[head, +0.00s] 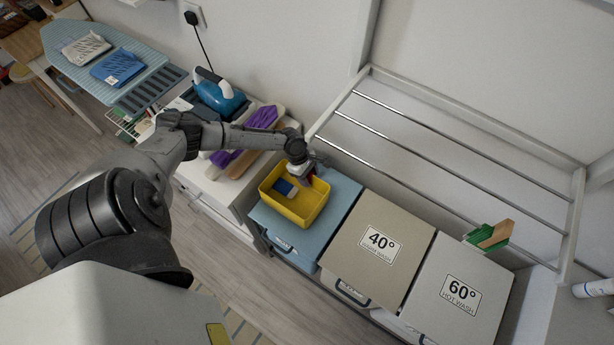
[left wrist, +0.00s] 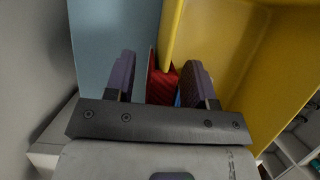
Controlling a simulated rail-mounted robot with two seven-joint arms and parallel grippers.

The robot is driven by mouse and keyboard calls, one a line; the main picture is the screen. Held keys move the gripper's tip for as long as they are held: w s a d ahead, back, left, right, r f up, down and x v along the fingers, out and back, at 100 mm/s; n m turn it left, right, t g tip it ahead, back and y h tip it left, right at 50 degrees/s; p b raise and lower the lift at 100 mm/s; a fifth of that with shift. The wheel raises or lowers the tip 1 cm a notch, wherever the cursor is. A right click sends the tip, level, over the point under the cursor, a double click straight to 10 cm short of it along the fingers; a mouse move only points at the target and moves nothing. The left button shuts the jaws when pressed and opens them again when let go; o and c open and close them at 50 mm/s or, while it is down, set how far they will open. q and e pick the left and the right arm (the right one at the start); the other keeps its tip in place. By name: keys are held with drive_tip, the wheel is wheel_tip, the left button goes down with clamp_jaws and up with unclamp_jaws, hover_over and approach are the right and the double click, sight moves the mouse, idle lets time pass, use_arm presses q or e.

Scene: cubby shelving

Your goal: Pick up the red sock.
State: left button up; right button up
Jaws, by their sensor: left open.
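A yellow bin (head: 301,216) stands on a blue lid (head: 340,199), with a blue and white item (head: 286,188) inside. My left gripper (head: 305,177) reaches down at the bin's far right rim. In the left wrist view, its two fingers (left wrist: 158,82) are open. The red sock (left wrist: 161,84) shows between them, partly hidden by the gripper body. It lies close to the yellow wall (left wrist: 172,34); I cannot tell whether it hangs over the rim. In the head view, the sock is mostly hidden by the gripper.
A green and tan item (head: 489,235) stands at the right. A blue iron (head: 219,95) and purple items (head: 262,118) lie on a white cabinet to the left.

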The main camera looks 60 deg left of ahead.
use_arm(q)
clamp_jaws()
idle(0.5)
